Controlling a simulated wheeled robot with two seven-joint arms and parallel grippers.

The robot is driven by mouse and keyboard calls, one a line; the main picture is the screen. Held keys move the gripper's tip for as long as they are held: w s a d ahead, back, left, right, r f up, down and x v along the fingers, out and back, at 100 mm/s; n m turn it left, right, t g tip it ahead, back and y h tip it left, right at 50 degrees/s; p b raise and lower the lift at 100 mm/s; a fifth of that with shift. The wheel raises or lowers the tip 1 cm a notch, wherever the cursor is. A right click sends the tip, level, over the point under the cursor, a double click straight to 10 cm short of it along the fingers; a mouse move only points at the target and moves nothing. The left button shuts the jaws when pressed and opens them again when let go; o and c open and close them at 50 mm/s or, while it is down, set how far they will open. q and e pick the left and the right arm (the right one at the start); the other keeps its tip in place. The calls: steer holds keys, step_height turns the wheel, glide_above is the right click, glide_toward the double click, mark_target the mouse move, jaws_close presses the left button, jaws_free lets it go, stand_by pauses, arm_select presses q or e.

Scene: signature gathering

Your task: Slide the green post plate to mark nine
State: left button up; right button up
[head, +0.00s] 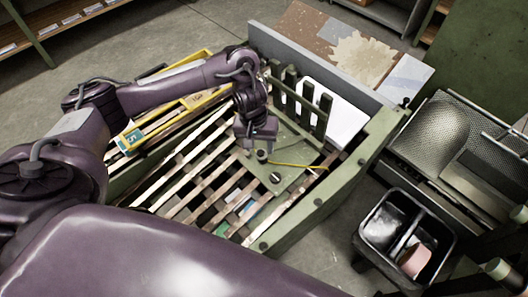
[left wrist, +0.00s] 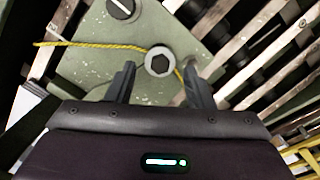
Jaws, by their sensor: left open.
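The green post plate (head: 291,150) lies on the slatted frame in the head view, with upright green posts (head: 322,116) at its back. Its scuffed surface shows in the left wrist view (left wrist: 100,62). My left gripper (head: 257,143) is over the plate's left part. In the left wrist view, its fingers (left wrist: 160,83) are apart, one on each side of the knob's near side, with no visible grip. I cannot make out mark nine. My right gripper is not in view.
A yellow cord (head: 298,166) lies across the plate. Wooden slats (head: 190,165) with gaps fill the frame inside a green rail (head: 330,193). A yellow frame (head: 160,119) lies at the left. A black two-part bin (head: 383,222) stands at the right.

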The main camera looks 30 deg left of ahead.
mark_target(260, 152)
arm_select(q)
steer(key=f, duration=0.4)
steer(key=shift+s+d, duration=0.1)
steer(key=shift+d, duration=0.15)
steer(key=shift+f, duration=0.65)
jaws_close()
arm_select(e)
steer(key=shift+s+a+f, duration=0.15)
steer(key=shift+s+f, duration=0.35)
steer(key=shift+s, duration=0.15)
